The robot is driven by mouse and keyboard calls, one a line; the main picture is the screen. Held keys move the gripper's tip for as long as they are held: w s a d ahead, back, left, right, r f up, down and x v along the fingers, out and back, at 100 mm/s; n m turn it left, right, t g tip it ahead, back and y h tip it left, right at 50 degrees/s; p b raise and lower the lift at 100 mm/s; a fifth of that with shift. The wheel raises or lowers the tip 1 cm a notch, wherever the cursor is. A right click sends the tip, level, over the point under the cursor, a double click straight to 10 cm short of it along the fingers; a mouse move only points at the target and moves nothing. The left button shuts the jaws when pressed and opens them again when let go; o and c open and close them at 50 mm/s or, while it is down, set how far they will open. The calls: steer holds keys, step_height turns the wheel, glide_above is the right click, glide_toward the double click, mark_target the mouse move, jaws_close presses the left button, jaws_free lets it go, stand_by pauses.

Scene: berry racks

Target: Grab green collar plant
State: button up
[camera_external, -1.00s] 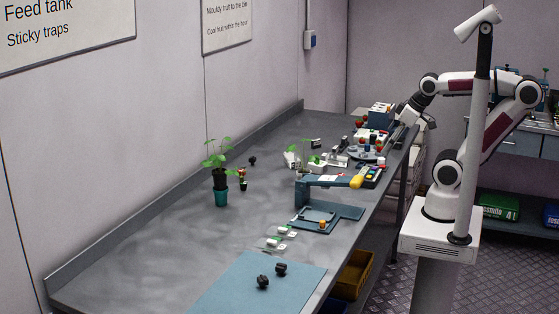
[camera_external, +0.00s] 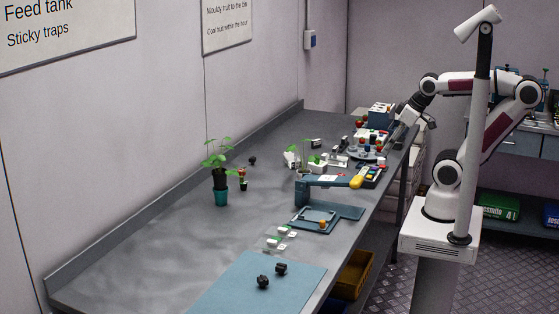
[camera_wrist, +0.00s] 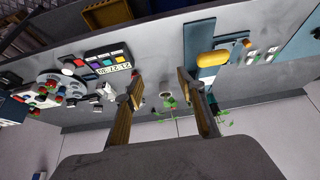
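In the wrist view, green leaves (camera_wrist: 226,115) show beyond the right finger, and another plant (camera_wrist: 170,102) shows between the fingers. My gripper (camera_wrist: 160,88) is open and empty, over the bench's far right end (camera_external: 398,138), well away from the plants.
Racks and a round tray with berries (camera_external: 368,150) crowd the far end near my gripper. A blue mat (camera_external: 240,290) with dark lumps lies at the front. The left bench surface is mostly clear.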

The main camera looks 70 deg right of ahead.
steer(key=w+a+r+m+y, duration=0.2)
steer(key=w+a+m+y, duration=0.35)
steer(key=w+a, duration=0.5)
steer(key=m+t+y, duration=0.2)
steer(key=m+t, duration=0.4)
steer(key=m, duration=1.8)
glide_above(243, 183)
steer(key=s+d, duration=0.3)
step_height(243, 183, down, 13)
steer(key=shift+s+a, duration=0.15)
steer(key=shift+s, duration=0.05)
steer(key=shift+f, duration=2.9)
